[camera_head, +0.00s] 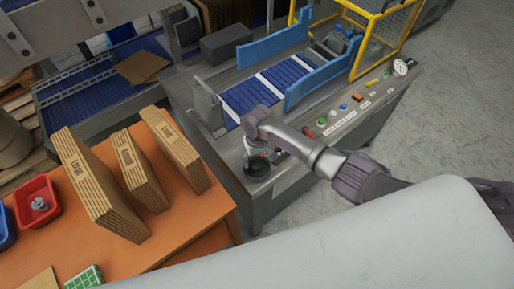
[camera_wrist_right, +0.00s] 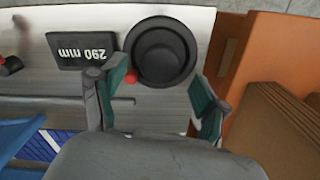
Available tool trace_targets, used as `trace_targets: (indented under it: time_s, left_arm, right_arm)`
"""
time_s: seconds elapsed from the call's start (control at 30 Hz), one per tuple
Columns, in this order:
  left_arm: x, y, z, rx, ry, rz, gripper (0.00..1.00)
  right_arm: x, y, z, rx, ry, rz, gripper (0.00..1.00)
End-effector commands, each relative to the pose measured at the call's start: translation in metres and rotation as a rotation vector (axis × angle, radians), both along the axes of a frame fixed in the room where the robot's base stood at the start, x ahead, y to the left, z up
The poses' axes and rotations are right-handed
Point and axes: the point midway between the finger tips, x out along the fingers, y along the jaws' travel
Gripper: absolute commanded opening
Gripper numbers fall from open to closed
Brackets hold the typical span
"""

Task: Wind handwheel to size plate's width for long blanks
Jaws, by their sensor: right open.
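The black round handwheel (camera_head: 257,167) is at the near left corner of the grey machine. In the right wrist view the handwheel (camera_wrist_right: 162,50) lies just ahead of the fingers, with a small red part (camera_wrist_right: 130,77) at its lower left edge. My right gripper (camera_head: 262,148) is open over the handwheel; its fingers (camera_wrist_right: 158,74) stand apart, and I cannot tell whether they touch it. A black plate (camera_wrist_right: 82,50) beside the wheel shows an upside-down number in mm, its middle digit unclear. Brown cardboard blanks (camera_head: 98,190) stand in several bundles on the orange table. My left gripper is not in view.
The orange table (camera_head: 185,232) stands left of the machine, with a red bin (camera_head: 38,203). Blue guides (camera_head: 318,84) flank the blue conveyor bed (camera_head: 265,88). Buttons (camera_head: 342,113) and a gauge (camera_head: 403,66) line the machine's front edge. Grey floor (camera_head: 445,125) is clear at right.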

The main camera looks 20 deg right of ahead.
Motion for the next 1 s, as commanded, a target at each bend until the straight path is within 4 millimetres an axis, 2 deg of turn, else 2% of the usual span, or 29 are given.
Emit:
trace_targets:
  time_s: [0.2,0.4,0.6,1.0]
  left_arm:
    - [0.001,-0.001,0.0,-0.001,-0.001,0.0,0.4]
    - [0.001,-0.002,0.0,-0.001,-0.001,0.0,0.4]
    - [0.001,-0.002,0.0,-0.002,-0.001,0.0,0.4]
    - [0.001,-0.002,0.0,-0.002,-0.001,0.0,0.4]
  right_arm:
    - [0.001,0.0,0.05,0.001,-0.005,0.002,0.74]
    - [0.001,0.0,0.083,0.0,-0.003,0.001,0.74]
    - [0.0,0.0,0.096,0.0,-0.001,0.0,0.74]
    - [0.0,0.0,0.097,0.0,-0.001,0.0,0.74]
